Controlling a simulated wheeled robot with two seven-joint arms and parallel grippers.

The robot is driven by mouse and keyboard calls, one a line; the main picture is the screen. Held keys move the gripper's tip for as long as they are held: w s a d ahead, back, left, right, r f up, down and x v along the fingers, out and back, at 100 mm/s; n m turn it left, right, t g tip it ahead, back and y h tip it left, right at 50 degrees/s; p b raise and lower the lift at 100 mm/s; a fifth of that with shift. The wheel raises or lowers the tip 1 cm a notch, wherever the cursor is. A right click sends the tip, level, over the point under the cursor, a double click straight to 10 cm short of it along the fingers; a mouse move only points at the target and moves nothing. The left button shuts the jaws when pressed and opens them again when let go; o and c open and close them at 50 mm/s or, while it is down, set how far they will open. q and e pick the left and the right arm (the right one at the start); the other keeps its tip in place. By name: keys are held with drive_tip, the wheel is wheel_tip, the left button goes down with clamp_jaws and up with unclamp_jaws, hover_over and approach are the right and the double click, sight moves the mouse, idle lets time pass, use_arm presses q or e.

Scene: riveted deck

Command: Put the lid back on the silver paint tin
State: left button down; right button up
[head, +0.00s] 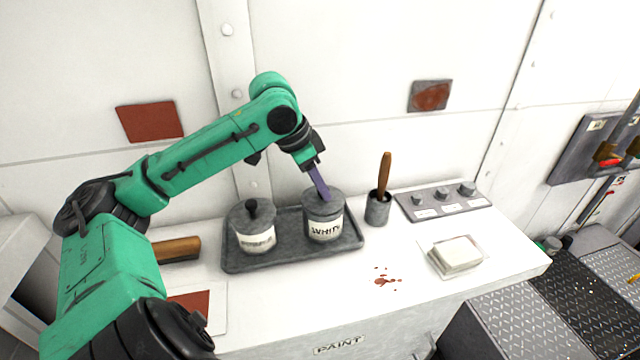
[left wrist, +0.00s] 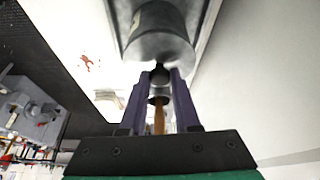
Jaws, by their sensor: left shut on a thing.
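Two grey metal tins with pale labels stand side by side on a dark tray (head: 290,264). The right tin (head: 323,229) has a label reading WHITE. The left tin (head: 255,238) has a lid with a black knob on it; its label is too small to read. My left gripper (head: 325,196) points down over the right tin, its purple fingers shut on the dark knob (left wrist: 160,75) of a grey lid (head: 322,202). The lid is at the top of the right tin; whether it is fully seated I cannot tell. My right gripper is not in view.
A grey pot (head: 377,210) with a wooden-handled brush (head: 384,174) stands close right of the tray. A knob panel (head: 443,204) and a pale block on a dish (head: 456,253) are farther right. Red paint spots (head: 385,280) mark the otherwise clear front counter.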

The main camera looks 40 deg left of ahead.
use_arm(q)
drive_tip(key=shift+c, duration=0.4)
unclamp_jaws()
wheel_tip(320, 180, up, 7)
drive_tip(key=p, duration=0.7)
idle(0.3)
clamp_jaws()
